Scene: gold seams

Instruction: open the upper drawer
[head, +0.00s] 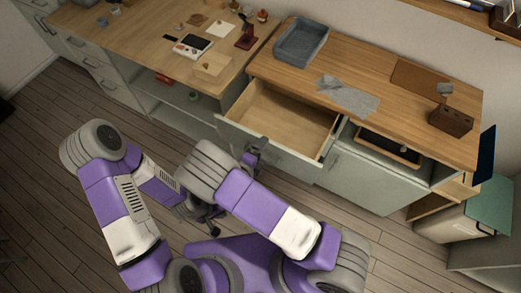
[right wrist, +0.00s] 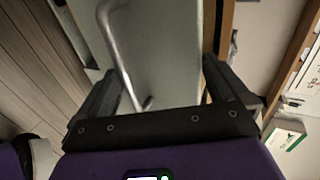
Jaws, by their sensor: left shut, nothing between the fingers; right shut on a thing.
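The upper drawer (head: 285,115) stands pulled out below the counter in the head view, its pale wooden inside empty. In the right wrist view, a long metal handle (right wrist: 117,50) runs across a grey-green panel (right wrist: 170,50), with the fingers of my right gripper (right wrist: 163,85) at either side. My left gripper (head: 208,217) is shut and empty, low over the floor, away from the drawer and partly hidden by my right arm.
The wooden counter (head: 395,100) holds a grey tray (head: 301,40), a grey cloth (head: 348,95) and a brown block (head: 451,120). A shelf opening with a dark tray (head: 388,148) is right of the drawer. A cluttered desk (head: 140,35) stands left. Floor is free in front.

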